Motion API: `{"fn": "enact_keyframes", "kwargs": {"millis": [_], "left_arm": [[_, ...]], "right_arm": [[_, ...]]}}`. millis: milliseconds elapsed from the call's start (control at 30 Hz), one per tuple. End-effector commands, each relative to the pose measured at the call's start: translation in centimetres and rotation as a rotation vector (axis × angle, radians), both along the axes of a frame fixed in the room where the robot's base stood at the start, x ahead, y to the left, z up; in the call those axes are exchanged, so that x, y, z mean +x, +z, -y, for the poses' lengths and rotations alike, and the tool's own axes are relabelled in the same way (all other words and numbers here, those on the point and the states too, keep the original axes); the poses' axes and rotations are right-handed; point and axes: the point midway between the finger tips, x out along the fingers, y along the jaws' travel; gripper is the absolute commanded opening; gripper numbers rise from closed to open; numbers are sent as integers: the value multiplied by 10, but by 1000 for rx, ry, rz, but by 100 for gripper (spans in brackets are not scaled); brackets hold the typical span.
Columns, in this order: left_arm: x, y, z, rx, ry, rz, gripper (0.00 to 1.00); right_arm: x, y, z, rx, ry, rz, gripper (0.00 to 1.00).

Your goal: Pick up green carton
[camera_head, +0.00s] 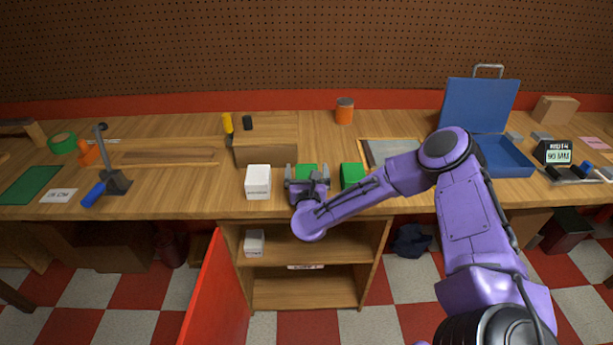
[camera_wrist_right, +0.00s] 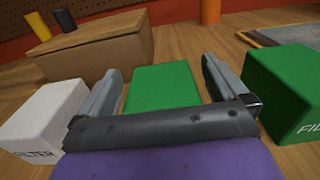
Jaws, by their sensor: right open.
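A green carton (camera_head: 306,171) stands on the wooden bench in the head view, partly hidden by my right gripper (camera_head: 307,178). In the right wrist view this green carton (camera_wrist_right: 162,88) lies between the two fingers of my right gripper (camera_wrist_right: 162,75), which are apart with one on each side. I cannot tell whether the fingers touch it. A second green carton (camera_head: 352,176) stands just to the right; it also shows at the right of the wrist view (camera_wrist_right: 290,90), with lettering on its front. My left gripper does not show.
A white carton (camera_head: 258,182) stands left of the gripper, and a wooden box (camera_head: 265,149) sits behind. A grey-topped board (camera_head: 393,152) and an open blue case (camera_head: 503,156) lie to the right. Below the bench is a shelf cabinet (camera_head: 305,287) with a red door (camera_head: 215,290).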

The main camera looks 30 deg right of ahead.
Motion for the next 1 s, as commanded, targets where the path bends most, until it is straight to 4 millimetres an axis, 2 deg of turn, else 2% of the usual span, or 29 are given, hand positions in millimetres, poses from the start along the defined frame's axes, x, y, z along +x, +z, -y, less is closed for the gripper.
{"fn": "enact_keyframes", "kwargs": {"millis": [167,200,367,400,633,767,900,1000], "left_arm": [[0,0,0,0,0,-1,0],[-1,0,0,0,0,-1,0],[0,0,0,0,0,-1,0],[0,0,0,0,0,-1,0],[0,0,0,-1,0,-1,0],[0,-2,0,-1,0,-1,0],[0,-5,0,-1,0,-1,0],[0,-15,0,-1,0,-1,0]], "right_arm": [[1,-1,-1,1,2,-1,100],[1,-1,-1,1,2,-1,94],[1,-1,-1,0,3,0,41],[1,-1,-1,1,3,-1,37],[1,0,-1,0,2,0,37],[1,8,-1,1,2,2,37],[1,34,-1,4,2,6,37],[-11,57,-22,5,8,8,37]]}}
